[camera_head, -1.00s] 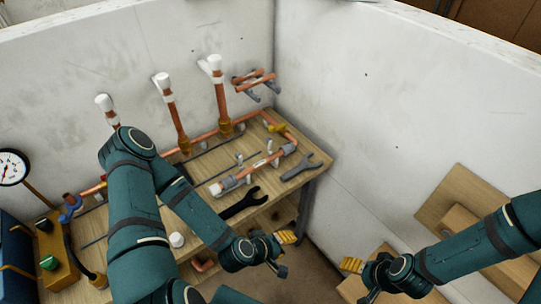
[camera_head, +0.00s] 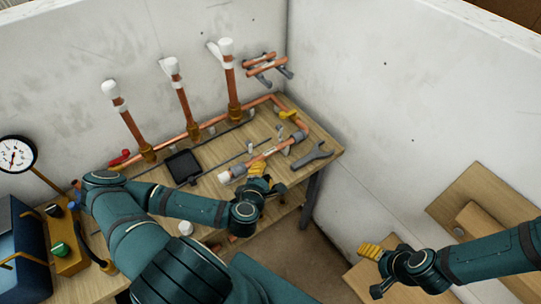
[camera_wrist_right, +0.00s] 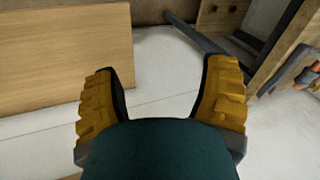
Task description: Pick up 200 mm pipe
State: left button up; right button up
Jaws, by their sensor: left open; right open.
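Two short copper pipes rest on grey wall hooks near the back corner, an upper one (camera_head: 258,57) and a lower one (camera_head: 267,66). A copper pipe assembly (camera_head: 270,154) with grey fittings and a white end lies on the bench. I cannot tell which pipe is 200 mm long. My left gripper (camera_head: 268,180) is open over the bench's front part, close to the assembly; whether it touches is unclear. My right gripper (camera_head: 373,271) is open and empty, off the bench to the right; its yellow fingers also show in the right wrist view (camera_wrist_right: 161,100).
Several upright copper pipes with white caps, one at the right (camera_head: 231,80), stand along the bench back. A grey wrench (camera_head: 312,154) lies on the bench (camera_head: 325,137). A dark tray (camera_head: 183,167) and pressure gauge (camera_head: 16,154) are left. A wooden board (camera_head: 480,205) is right.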

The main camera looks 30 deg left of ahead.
aim_at(271, 154)
pick_arm(q)
jog(key=b+x, duration=0.5)
jog(key=b, duration=0.3)
jog(key=shift+w+a+f, duration=0.1)
jog(key=shift+w+f, duration=0.2)
jog(key=shift+w+b, duration=0.3)
jog(key=shift+b, duration=0.45)
jog(key=shift+a+r+b+x, duration=0.15)
jog(key=shift+b+x, duration=0.2)
jog(key=shift+x, duration=0.95)
jog(key=shift+a+r+b+x, duration=0.15)
jog(key=shift+b+x, duration=0.15)
jog(key=shift+x, duration=1)
jog(key=shift+f, duration=0.1)
pick_arm(e)
notch_tip(271, 154, down, 12)
jog(key=s, duration=0.2)
jog(key=shift+a+g, duration=0.3)
pick_arm(q)
grip_shut()
